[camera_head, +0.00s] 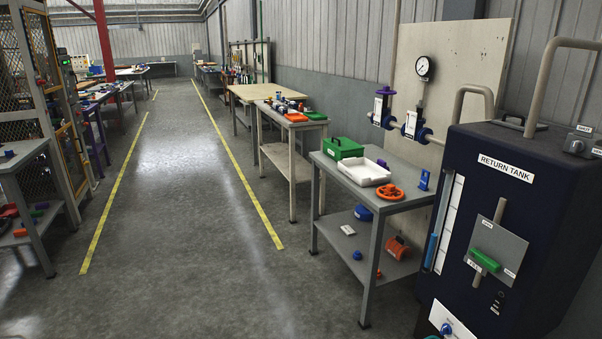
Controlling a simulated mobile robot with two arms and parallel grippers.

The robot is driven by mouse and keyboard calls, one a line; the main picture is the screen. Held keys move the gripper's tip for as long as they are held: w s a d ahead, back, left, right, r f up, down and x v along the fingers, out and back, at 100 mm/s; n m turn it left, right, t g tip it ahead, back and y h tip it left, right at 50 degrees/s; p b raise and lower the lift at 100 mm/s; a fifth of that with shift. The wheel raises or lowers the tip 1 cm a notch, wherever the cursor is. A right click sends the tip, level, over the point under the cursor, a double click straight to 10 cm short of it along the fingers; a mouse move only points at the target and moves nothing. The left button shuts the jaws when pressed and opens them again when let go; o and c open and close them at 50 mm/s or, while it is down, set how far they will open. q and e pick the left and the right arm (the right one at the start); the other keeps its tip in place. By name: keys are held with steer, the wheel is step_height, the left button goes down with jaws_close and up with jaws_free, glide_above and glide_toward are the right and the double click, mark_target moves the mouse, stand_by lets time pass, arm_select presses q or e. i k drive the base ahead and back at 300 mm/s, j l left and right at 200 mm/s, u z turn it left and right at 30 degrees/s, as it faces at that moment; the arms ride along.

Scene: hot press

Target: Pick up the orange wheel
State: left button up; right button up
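The orange wheel (390,192) lies flat on the top of a grey table (402,206), near its front right part. It is a spoked ring and is fully visible. A white tray (364,172) is just behind it to the left. Neither of my grippers shows in the head view.
A green box (343,148) and a small blue part (424,179) share the tabletop. The lower shelf holds blue and orange parts. A dark return tank (500,210) stands close on the right. The aisle floor (190,220) between the yellow lines is clear.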

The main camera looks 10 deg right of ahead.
mark_target(390, 193)
steer(key=i+j+z, duration=0.15)
steer(key=i, duration=1.15)
